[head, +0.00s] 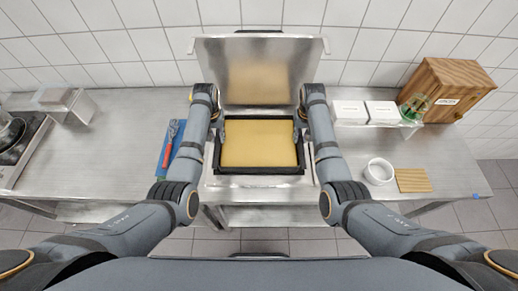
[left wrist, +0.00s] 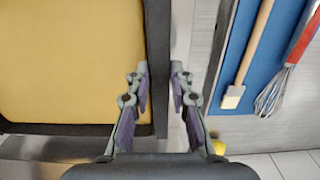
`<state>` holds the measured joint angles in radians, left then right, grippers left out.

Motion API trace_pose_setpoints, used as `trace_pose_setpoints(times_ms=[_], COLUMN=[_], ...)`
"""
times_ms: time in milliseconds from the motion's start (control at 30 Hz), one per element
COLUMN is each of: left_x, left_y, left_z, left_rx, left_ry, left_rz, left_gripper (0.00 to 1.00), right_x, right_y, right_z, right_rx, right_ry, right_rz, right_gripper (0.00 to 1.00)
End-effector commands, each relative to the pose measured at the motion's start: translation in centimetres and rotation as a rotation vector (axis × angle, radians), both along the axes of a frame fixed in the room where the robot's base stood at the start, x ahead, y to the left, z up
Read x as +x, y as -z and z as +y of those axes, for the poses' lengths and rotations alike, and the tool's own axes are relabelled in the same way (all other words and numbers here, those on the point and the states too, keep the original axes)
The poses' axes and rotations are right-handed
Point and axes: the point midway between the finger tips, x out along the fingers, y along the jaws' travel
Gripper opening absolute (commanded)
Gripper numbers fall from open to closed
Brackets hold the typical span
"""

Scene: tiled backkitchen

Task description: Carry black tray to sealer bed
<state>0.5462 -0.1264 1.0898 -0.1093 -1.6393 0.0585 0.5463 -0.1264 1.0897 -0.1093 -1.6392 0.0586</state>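The black tray (head: 262,170), filled with a flat yellow surface, is over the bed of the sealer (head: 225,188). I cannot tell whether it rests there or hangs just above. The sealer lid (head: 258,70) stands open behind it. My left gripper (head: 219,130) is at the tray's left side.
A blue mat (head: 160,175) with a red-handled whisk and a brush lies left of the sealer. On the right are white boxes (head: 382,111) on a small shelf, a wooden box (head: 445,88), a white bowl (head: 379,171) and a slatted wooden board (head: 413,180). The left counter (head: 110,150) is mostly clear.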

Motion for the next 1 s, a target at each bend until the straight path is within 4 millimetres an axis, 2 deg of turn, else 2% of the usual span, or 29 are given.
trace_pose_setpoints(times_ms=[33,133,167,433,533,900,1000], left_x=[0.0,0.0,0.0,0.0,0.1,0.0,0.0], left_y=[-0.2,-0.2,-0.2,-0.3,-1.1,-9.6,-11.1], left_z=[0.1,0.1,0.0,0.0,0.0,0.0,0.0], left_rx=[0.002,0.001,0.001,-0.001,-0.001,-0.001,-0.001], left_ry=[-0.001,0.0,0.0,0.0,0.0,-0.001,0.0], left_rz=[-0.001,0.0,0.0,-0.001,-0.003,-0.005,-0.004], left_gripper=[0.28,0.42,0.43,0.43,0.43,0.43,0.43], right_x=[0.0,0.0,0.0,0.0,0.0,0.0,0.0], right_y=[-0.2,-0.2,-0.2,-0.2,-0.2,-0.2,-0.2], right_z=[-0.1,-0.1,0.0,0.0,0.0,0.0,0.0], right_rx=[-0.002,-0.001,-0.001,0.001,0.001,0.001,0.001], right_ry=[0.001,0.0,0.0,0.0,0.0,0.0,0.0], right_rz=[-0.001,0.0,0.0,0.0,0.0,0.0,0.0], right_gripper=[0.28,0.42,0.43,0.43,0.43,0.43,0.43])
